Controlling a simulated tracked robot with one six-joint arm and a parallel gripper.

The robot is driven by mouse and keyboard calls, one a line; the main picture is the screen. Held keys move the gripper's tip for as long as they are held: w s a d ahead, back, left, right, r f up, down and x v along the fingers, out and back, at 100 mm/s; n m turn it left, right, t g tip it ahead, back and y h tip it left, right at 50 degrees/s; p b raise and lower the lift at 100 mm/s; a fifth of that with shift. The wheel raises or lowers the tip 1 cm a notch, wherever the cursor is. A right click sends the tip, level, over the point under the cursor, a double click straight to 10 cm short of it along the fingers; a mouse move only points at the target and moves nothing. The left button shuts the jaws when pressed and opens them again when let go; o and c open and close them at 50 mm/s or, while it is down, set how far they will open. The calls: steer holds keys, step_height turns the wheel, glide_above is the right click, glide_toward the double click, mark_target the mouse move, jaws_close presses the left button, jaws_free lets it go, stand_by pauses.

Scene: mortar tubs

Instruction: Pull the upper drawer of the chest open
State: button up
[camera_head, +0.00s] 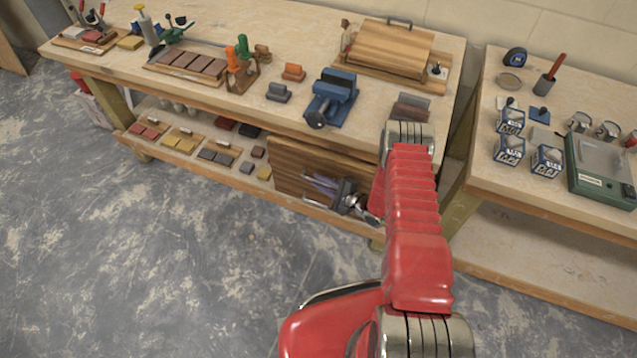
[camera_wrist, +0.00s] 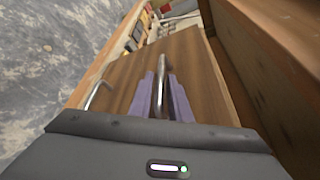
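The wooden chest (camera_head: 292,160) stands on the lower shelf of the left bench. My gripper (camera_head: 318,183) is at its front, with two pale purple fingers, and hides part of it. In the wrist view the brown chest front (camera_wrist: 200,75) fills the middle. The metal bar handle of the upper drawer (camera_wrist: 162,72) runs between my fingertips (camera_wrist: 161,82), which sit close on both sides of it. A second, lower handle (camera_wrist: 97,94) shows free at the left. I see no clear gap around the upper drawer.
The bench top (camera_head: 215,28) overhangs the chest and lies close to my gripper's right in the wrist view. Small blocks and trays (camera_head: 186,138) lie on the shelf left of the chest. The grey floor (camera_head: 160,250) in front is clear.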

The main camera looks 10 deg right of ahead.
steer(key=shift+c, duration=0.4)
jaws_close()
